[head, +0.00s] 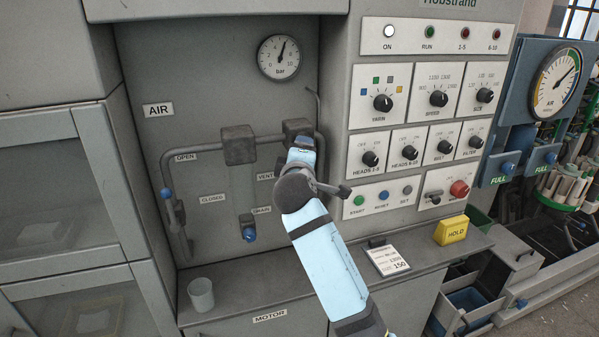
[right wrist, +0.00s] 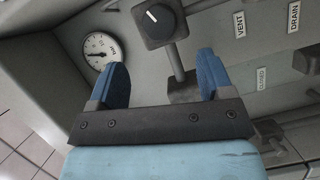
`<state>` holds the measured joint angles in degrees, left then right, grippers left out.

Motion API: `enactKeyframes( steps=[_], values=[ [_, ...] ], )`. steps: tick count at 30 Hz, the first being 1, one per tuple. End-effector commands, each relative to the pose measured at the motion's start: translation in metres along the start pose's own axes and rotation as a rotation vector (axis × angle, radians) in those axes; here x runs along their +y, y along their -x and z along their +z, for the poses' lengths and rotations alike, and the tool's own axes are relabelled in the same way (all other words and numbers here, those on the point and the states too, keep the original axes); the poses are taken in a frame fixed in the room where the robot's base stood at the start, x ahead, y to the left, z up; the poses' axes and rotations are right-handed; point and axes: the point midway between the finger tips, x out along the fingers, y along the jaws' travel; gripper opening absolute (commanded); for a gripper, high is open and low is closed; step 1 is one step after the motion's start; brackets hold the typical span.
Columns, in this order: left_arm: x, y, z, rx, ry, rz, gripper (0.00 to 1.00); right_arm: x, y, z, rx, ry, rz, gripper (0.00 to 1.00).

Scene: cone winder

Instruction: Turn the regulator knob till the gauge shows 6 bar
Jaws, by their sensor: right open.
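The round white pressure gauge (head: 279,57), marked 0 to 10 bar, is on the grey back panel. Its needle points just right of straight up, close to 6; the exact value is hard to read. The gauge also shows, turned sideways, in the right wrist view (right wrist: 101,48). The black regulator knob (right wrist: 153,20) with a white mark sits on a grey block beyond my fingertips; in the head view my arm hides it. My right gripper (head: 303,143) is in front of that block. Its blue fingers (right wrist: 160,80) are apart and empty. My left gripper is out of view.
Pipes with blue valve handles (head: 249,233) run below and left of the knob block. A selector panel (head: 383,102) stands right of my arm. A cup (head: 201,294), a card (head: 388,259) and a yellow HOLD block (head: 451,230) are on the ledge.

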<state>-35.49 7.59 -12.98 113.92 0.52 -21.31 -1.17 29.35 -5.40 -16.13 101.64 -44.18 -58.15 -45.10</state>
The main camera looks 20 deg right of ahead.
Motion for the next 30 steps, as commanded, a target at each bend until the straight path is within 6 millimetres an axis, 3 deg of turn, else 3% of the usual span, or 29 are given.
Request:
enactKeyframes(
  steps=[3,9,23,26,29,30],
  values=[
    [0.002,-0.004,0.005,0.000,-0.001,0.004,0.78,-0.002,0.025,0.000,0.001,-0.002,0.000,0.74],
    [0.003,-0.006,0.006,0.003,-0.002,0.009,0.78,-0.001,0.050,0.000,0.000,0.000,0.001,0.74],
    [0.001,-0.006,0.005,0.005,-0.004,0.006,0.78,-0.004,0.057,0.001,0.002,-0.002,-0.005,0.74],
    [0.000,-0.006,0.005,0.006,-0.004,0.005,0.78,-0.028,0.057,0.007,0.022,-0.025,-0.038,0.74],
    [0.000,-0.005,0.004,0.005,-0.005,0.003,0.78,-0.080,0.062,0.022,0.064,-0.087,-0.110,0.74],
    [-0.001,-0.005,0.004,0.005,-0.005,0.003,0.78,-0.105,0.067,0.029,0.085,-0.124,-0.148,0.74]
  ],
)
